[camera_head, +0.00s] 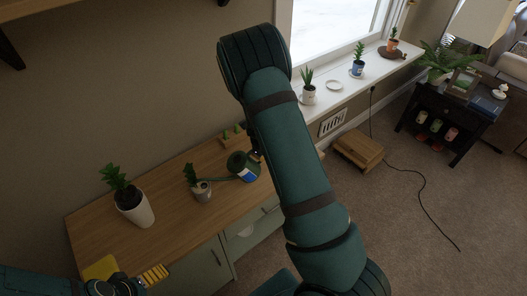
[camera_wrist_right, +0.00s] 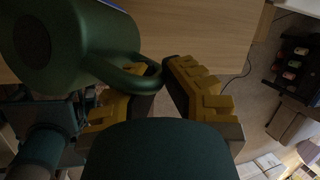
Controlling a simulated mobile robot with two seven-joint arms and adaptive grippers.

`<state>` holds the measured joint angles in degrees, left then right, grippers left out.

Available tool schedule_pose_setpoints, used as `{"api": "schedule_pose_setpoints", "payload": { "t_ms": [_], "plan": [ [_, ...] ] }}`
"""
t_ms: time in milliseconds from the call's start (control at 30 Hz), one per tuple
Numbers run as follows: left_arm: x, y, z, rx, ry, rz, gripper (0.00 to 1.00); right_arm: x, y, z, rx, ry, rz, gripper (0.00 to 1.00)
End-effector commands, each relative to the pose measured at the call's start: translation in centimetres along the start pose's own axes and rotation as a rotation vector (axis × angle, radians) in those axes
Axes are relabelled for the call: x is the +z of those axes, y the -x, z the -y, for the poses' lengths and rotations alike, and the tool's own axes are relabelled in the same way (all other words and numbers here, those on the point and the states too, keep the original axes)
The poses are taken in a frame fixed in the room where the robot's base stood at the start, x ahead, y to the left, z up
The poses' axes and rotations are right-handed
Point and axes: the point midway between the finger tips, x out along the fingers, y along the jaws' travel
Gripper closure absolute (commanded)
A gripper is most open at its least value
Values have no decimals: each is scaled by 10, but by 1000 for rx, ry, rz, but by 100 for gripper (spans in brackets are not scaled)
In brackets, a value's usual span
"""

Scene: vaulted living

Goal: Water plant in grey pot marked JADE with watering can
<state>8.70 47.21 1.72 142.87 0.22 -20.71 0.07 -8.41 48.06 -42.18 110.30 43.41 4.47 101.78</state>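The dark green watering can (camera_head: 238,163) with a blue and white label is at the right part of the wooden desktop. Its thin spout points left, and the spout end is over or beside the grey pot (camera_head: 202,193), which holds a small green plant (camera_head: 190,174). The pot's marking is too small to read. In the right wrist view the can's body (camera_wrist_right: 85,45) is at the upper left. My right gripper (camera_wrist_right: 160,84) is closed around the can's handle (camera_wrist_right: 118,74); my arm hides it in the head view. My left gripper (camera_head: 128,271) is open and empty at the desk's front left.
A white pot (camera_head: 138,212) with a leafy plant stands on the desktop (camera_head: 95,228) left of the grey pot. The windowsill (camera_head: 338,98) behind my right arm holds several small potted plants. A wooden stool (camera_head: 358,150) and a black side table (camera_head: 457,118) stand to the right.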

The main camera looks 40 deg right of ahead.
Motion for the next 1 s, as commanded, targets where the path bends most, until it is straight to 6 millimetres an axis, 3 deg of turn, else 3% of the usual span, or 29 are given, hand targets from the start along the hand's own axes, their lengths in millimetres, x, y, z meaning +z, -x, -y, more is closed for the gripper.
{"api": "schedule_pose_setpoints", "payload": {
  "t_ms": [1000],
  "plan": [
    [-3, 24, -8, 3, -1, 1, 0, 6, 18, 0, -59, 28, -40, 100]
  ]
}}
